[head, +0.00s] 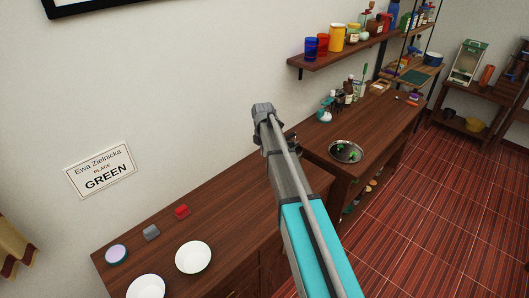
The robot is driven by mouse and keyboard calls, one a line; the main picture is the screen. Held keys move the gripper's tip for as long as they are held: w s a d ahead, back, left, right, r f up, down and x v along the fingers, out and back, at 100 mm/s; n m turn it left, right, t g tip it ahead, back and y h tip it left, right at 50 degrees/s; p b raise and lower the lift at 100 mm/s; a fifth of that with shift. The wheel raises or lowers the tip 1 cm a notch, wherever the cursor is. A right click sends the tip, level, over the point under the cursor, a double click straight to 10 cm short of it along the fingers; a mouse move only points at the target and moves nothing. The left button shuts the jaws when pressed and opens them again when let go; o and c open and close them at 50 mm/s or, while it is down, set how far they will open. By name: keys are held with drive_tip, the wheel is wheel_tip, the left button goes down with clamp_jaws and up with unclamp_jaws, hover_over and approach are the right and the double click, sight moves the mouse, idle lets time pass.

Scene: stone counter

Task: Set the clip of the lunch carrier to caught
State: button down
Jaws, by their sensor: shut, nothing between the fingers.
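I cannot pick out a lunch carrier or its clip in the head view. My grey and teal arm rises through the middle of the picture and covers part of the counter and the gap beside it. I cannot make out my gripper or its fingertips.
A wall shelf (350,48) carries cups and jars. Red tiled floor (430,215) lies clear.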

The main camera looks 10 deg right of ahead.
drive_tip(key=shift+s+a+r+p, duration=0.1)
drive_tip(key=shift+a+r+p, duration=0.05)
drive_tip(key=shift+r+p, duration=1.25)
drive_tip(key=shift+r, duration=0.15)
drive_tip(key=s+a+f+m+b, duration=0.2)
drive_tip(key=s+m, duration=1)
drive_tip(key=s, duration=0.2)
drive_tip(key=s+a+f+m+b, duration=0.2)
drive_tip(key=s+m, duration=1)
drive_tip(key=s, duration=0.3)
drive_tip(key=shift+a+f+b, duration=0.15)
drive_tip(key=shift+f+b, duration=0.05)
drive_tip(key=shift+b, duration=0.15)
